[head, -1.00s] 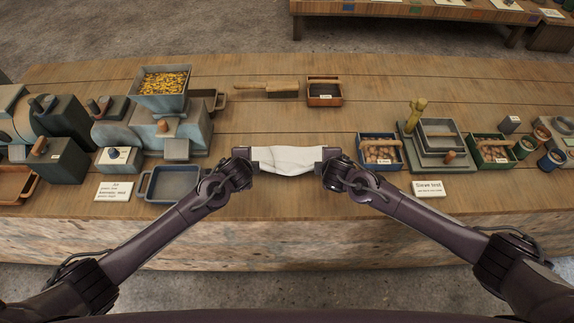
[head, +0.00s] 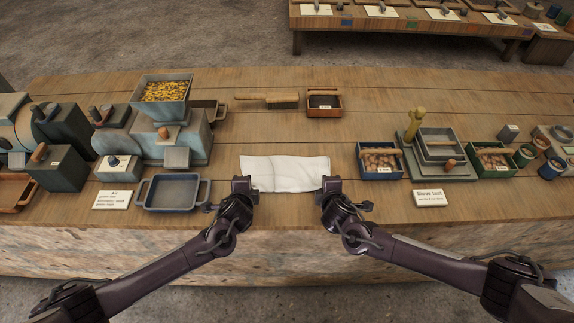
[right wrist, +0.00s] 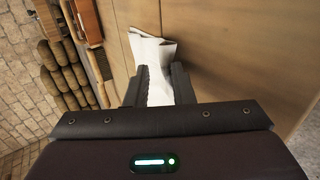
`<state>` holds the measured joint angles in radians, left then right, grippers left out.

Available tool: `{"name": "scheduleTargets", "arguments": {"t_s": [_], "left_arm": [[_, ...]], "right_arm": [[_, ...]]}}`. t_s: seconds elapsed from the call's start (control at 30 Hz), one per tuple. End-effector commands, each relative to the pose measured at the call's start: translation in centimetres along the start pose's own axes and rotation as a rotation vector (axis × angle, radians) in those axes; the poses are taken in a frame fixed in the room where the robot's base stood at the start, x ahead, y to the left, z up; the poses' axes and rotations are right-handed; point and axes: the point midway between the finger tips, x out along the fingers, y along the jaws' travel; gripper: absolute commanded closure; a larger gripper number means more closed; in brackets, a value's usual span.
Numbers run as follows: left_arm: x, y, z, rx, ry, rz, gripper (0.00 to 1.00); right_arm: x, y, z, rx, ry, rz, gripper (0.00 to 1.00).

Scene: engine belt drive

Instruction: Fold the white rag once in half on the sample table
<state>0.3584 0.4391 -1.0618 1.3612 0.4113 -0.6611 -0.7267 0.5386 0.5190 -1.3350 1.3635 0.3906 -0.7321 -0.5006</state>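The white rag (head: 285,172) lies as a wide, short rectangle on the wooden sample table (head: 300,226), with slight creases. My left gripper (head: 243,186) is at the rag's near left corner; its finger gap is not clear. My right gripper (head: 330,186) is at the near right corner. In the right wrist view, the fingers of my right gripper (right wrist: 160,88) stand apart, with the rag (right wrist: 153,52) showing between and beyond them. Whether either gripper touches the cloth is hard to tell.
A blue tray (head: 172,206) and a mill with a grain hopper (head: 162,104) stand left of the rag. A blue bin (head: 380,173) and a sieve stack (head: 438,160) stand to the right. A brush (head: 268,97) and a small brown box (head: 323,114) lie behind. Bare table surrounds the rag.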

Motion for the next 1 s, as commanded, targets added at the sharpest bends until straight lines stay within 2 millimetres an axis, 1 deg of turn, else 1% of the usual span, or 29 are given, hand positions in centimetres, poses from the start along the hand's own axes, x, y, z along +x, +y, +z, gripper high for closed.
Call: {"name": "scheduleTargets", "arguments": {"t_s": [0.03, 0.1, 0.13, 0.33, 0.43, 0.6, 1.0], "left_arm": [[0.0, 0.0, 0.0, 0.000, 0.000, 0.000, 0.71], [0.0, 0.0, 0.0, 0.000, 0.000, 0.000, 0.62], [0.0, 0.0, 0.0, 0.000, 0.000, 0.000, 0.60], [0.0, 0.0, 0.0, -0.001, 0.000, 0.000, 0.60], [-0.6, -0.4, -0.1, -0.001, 0.002, -0.001, 0.60], [-2.9, -1.8, -0.1, -0.002, 0.002, -0.001, 0.60], [-8.9, -3.4, -0.1, 0.001, 0.001, 0.000, 0.60]], "right_arm": [[0.0, 0.0, 0.0, 0.000, 0.000, 0.000, 0.72], [0.0, 0.0, 0.0, 0.000, 0.000, 0.000, 0.62], [0.0, 0.0, 0.0, 0.000, 0.000, 0.000, 0.60], [0.0, 0.0, 0.0, 0.000, 0.000, -0.001, 0.60], [-0.6, 0.4, 0.0, 0.001, 0.001, 0.000, 0.60], [-2.9, 1.8, 0.0, 0.001, 0.002, 0.000, 0.60], [-8.9, 3.5, 0.1, 0.000, 0.001, 0.000, 0.60]]}}
